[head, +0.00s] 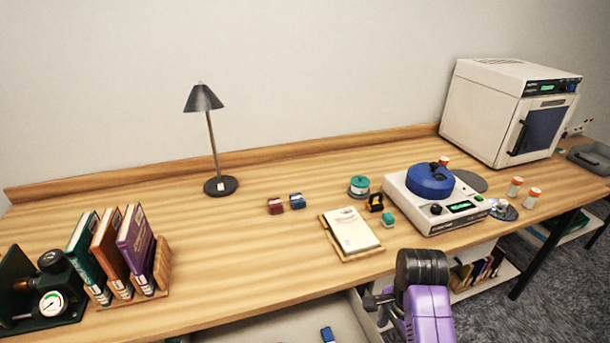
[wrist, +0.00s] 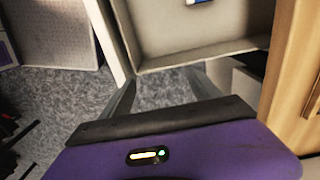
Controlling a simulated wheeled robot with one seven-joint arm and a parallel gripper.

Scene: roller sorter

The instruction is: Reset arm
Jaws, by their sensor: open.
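My gripper (wrist: 165,88) is open and empty in the wrist view. Its two dark fingers stand apart, with grey carpet between them. They are near the wall of an open drawer (wrist: 205,52), and I cannot tell whether they touch it. In the head view my purple and black arm is at the lower right, in front of the desk's front edge. The gripper is partly hidden there behind the arm. The open drawer (head: 272,328) shows below the desk edge, to the left of my arm.
A blue item (head: 328,335) lies in the drawer. The wooden desk (head: 300,245) holds a notepad (head: 352,230), a white device with a blue top (head: 432,182), a lamp (head: 209,145), books (head: 118,250) and a white oven (head: 500,115). The desk's middle front is clear.

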